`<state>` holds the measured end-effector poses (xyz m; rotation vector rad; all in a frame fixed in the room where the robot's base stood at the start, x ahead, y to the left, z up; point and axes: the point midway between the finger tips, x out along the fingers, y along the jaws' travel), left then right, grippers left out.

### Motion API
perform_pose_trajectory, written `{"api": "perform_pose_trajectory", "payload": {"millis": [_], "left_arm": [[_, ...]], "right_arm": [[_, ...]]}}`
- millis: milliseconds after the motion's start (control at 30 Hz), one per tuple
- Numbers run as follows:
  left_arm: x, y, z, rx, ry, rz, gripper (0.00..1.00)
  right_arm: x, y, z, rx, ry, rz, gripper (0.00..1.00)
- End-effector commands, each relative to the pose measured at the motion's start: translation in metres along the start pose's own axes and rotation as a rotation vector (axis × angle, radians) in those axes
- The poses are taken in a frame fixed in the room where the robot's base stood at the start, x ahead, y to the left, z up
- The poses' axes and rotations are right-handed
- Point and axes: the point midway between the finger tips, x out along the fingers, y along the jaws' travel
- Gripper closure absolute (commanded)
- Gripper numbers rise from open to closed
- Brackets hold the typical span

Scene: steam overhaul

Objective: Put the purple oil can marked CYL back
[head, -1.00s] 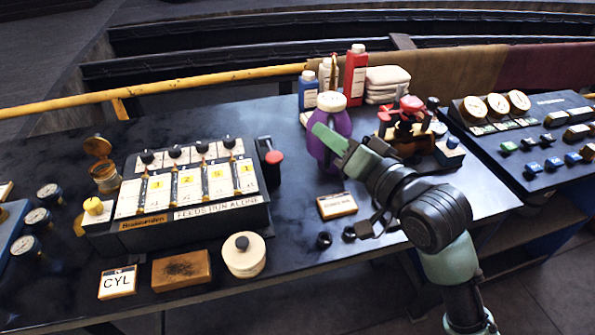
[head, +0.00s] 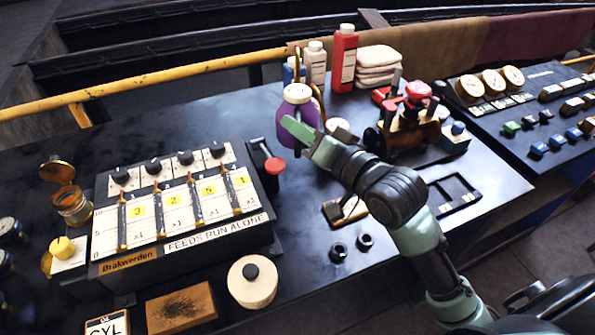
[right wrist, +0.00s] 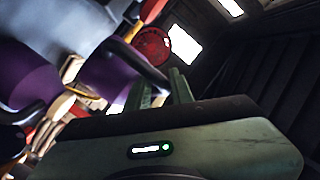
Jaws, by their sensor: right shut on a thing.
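The purple oil can (head: 297,116), with a pale cap, is at the back middle of the bench in the head view, in front of the bottles. My right gripper (head: 300,128) is shut on it, its green finger across the can's front. The can looks upright; I cannot tell whether its base touches the bench. Purple surfaces (right wrist: 110,80) show beside the right gripper's green fingers (right wrist: 163,88) in the right wrist view. A CYL card (head: 107,325) lies at the front left, cut by the lower edge. Any marking on the can is not readable. My left gripper is out of view.
A feed box (head: 180,205) with a red-knobbed lever (head: 274,165) stands left of the can. A red bottle (head: 343,60) and folded cloths (head: 376,65) stand behind. A red-handled brass device (head: 408,125) is to the right. A round cream pot (head: 251,282) stands in front.

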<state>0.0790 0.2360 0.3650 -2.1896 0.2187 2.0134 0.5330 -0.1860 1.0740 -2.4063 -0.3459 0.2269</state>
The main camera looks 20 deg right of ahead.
Motion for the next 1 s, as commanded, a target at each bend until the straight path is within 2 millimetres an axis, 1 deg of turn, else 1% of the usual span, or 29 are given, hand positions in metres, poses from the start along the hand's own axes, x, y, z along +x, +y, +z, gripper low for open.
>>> {"api": "perform_pose_trajectory", "payload": {"millis": [33, 100, 200, 300, 467, 600, 700, 800, 1000], "left_arm": [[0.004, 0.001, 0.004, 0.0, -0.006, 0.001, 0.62], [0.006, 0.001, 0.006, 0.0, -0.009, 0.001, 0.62], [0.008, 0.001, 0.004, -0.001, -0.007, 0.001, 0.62], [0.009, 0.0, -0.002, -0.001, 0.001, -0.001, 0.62], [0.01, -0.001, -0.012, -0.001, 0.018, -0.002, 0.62], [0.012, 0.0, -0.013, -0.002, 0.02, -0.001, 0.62], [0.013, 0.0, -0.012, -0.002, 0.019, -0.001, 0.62], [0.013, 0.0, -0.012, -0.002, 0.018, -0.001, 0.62], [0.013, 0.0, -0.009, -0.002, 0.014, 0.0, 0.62]], "right_arm": [[0.001, 0.011, 0.012, 0.001, -0.002, 0.002, 1.0], [0.002, 0.022, 0.025, 0.0, -0.001, 0.002, 1.0], [0.004, 0.035, 0.04, 0.0, 0.001, 0.0, 1.0], [0.005, 0.044, 0.05, -0.002, 0.003, -0.002, 1.0], [0.006, 0.051, 0.058, -0.003, 0.004, -0.003, 1.0], [0.007, 0.066, 0.074, -0.002, 0.002, -0.001, 1.0], [0.008, 0.073, 0.083, -0.002, 0.003, -0.002, 1.0], [0.008, 0.076, 0.086, -0.003, 0.005, -0.004, 1.0], [0.009, 0.076, 0.086, -0.003, 0.005, -0.004, 1.0]]}}
